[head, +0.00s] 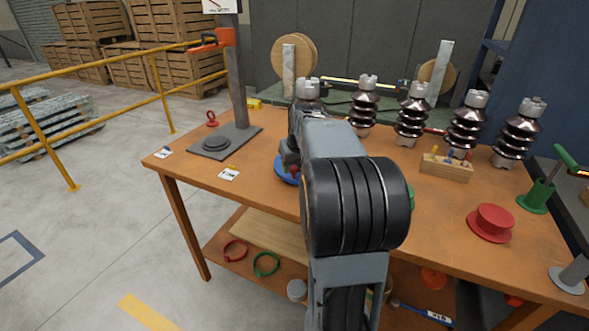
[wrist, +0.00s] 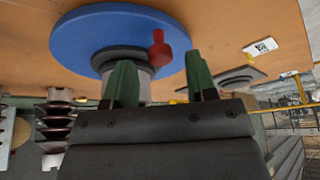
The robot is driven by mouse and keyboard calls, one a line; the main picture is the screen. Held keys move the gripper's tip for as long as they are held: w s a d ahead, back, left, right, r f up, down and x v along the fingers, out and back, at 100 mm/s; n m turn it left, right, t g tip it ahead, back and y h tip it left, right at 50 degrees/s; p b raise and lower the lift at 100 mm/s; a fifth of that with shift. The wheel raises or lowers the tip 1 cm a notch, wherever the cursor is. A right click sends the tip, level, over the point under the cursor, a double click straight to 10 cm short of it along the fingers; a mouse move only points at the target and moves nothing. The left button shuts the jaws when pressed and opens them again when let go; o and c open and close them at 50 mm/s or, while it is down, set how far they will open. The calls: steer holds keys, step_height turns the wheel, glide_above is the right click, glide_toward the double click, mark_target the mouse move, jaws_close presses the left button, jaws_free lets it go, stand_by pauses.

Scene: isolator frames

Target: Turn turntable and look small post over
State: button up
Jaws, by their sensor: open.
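The blue turntable (wrist: 75,40) fills the upper part of the wrist view, which looks upside down. In the head view only its left edge (head: 282,172) shows beside my arm. On it stands a short round piece with a dark ring and a pale grey end (wrist: 141,72), probably the small post, partly hidden by a finger. A red knob (wrist: 159,52) stands at the turntable's rim. My gripper (wrist: 161,68) is open, its green fingers apart. The knob appears between the fingertips; I cannot tell whether they touch it. My arm hides most of this in the head view.
Several dark ribbed insulators (head: 411,114) stand along the table's back. A wooden block with pegs (head: 446,168) and a red flanged spool (head: 490,222) are at right. A grey stand (head: 238,85) is at left, with white label cards (head: 229,174) nearby.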

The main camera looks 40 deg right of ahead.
steer(key=shift+x, duration=0.9)
steer(key=shift+c, duration=0.2)
jaws_close()
